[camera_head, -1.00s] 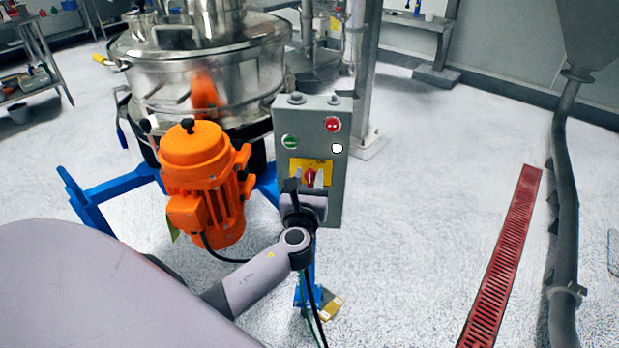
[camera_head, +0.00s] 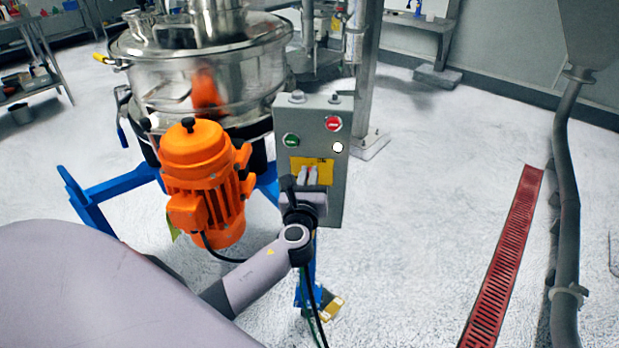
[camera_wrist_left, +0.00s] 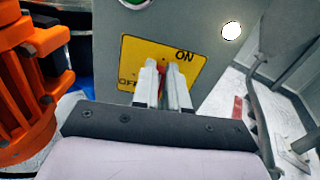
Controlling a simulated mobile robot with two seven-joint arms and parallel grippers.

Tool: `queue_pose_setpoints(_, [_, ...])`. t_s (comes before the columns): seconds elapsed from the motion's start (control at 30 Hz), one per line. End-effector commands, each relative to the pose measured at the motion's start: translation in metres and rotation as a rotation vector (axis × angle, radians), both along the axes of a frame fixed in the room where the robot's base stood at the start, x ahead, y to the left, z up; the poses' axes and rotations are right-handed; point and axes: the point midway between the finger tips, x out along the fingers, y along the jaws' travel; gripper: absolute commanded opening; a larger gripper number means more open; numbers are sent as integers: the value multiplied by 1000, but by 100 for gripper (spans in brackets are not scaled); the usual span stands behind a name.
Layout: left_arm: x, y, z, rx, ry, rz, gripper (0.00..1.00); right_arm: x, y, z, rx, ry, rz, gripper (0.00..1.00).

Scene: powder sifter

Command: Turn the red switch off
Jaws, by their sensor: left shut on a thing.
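The grey control box (camera_head: 337,190) stands upright in the middle of the head view, with a yellow plate (camera_head: 325,173) on its front. The plate reads ON and OFF in the left wrist view (camera_wrist_left: 143,48). My left gripper (camera_head: 308,173) is at this plate, its two pale fingers close together. It is shut on the red switch (camera_wrist_left: 161,67), of which only a red sliver shows between the fingertips in the left wrist view. The fingers hide the rest, so the switch's exact angle cannot be told. My right gripper is not in view.
The box also has a red button (camera_head: 333,124), a green button (camera_head: 291,141) and a white lamp (camera_head: 338,147). An orange motor (camera_head: 203,180) and the steel sifter (camera_head: 215,75) stand close on the left. Open floor and a red grate (camera_head: 505,260) lie to the right.

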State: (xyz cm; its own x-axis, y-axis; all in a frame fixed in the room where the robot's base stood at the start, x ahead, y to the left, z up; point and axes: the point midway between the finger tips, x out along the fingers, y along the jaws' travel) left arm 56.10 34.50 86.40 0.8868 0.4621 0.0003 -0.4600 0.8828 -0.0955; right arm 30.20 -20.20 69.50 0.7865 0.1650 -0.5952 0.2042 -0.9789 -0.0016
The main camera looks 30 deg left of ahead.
Motion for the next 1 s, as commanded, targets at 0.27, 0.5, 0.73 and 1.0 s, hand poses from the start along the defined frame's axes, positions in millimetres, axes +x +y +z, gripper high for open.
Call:
queue_pose_setpoints(0.27, [-3,5,-5,-198,-103,0,0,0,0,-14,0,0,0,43])
queue_pose_setpoints(0.5, [-5,9,-8,-403,-209,1,0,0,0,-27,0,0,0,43])
queue_pose_setpoints(0.73, [-7,12,-11,-598,-309,1,0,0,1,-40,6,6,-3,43])
queue_pose_setpoints(1.0, [-9,16,-16,-826,-428,1,0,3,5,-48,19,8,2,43])
